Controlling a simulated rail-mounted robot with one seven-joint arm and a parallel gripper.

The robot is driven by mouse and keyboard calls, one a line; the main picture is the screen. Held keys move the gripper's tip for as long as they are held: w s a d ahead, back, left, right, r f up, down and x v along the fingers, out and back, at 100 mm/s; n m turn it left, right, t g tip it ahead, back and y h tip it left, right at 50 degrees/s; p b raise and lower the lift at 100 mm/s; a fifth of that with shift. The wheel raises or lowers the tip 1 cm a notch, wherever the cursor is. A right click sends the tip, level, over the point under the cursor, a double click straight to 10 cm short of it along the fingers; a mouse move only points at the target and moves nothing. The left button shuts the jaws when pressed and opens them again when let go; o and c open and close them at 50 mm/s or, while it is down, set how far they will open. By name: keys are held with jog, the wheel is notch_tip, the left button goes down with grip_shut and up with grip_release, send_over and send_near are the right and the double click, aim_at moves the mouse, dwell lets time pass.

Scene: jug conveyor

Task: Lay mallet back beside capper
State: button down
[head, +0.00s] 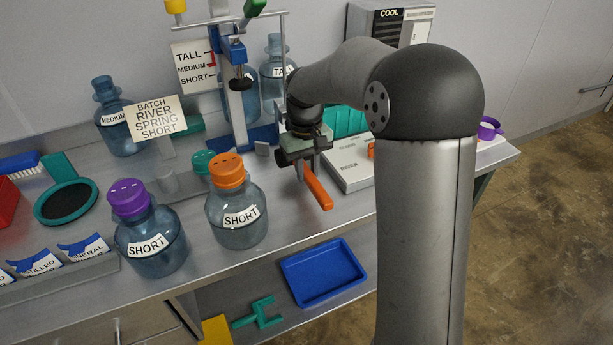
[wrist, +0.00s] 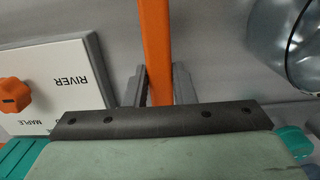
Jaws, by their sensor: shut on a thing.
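My gripper (head: 304,168) is over the bench, to the right of the capper. It is shut on the orange handle of the mallet (head: 319,191), which points toward the front edge of the bench. In the wrist view the mallet handle (wrist: 157,40) runs between the two grey fingers (wrist: 160,88). I cannot make out the mallet's head. I cannot tell whether the mallet touches the bench. The capper (head: 235,95) is an upright press with a blue clamp and a dark pad, standing left of my gripper.
A bottle with an orange cap (head: 236,215) stands left of the mallet, and one with a purple cap (head: 150,243) farther left. A white labelled box (head: 350,172) lies right of the mallet. A blue tray (head: 322,272) is on the lower shelf. Bare bench lies before the mallet.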

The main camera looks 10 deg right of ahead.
aim_at(306, 179)
jog(key=shift+w+f, duration=0.3)
jog(key=shift+f, duration=1.65)
jog(key=shift+f, duration=0.2)
jog(key=c, duration=1.2)
grip_release()
jog(key=shift+r, duration=0.15)
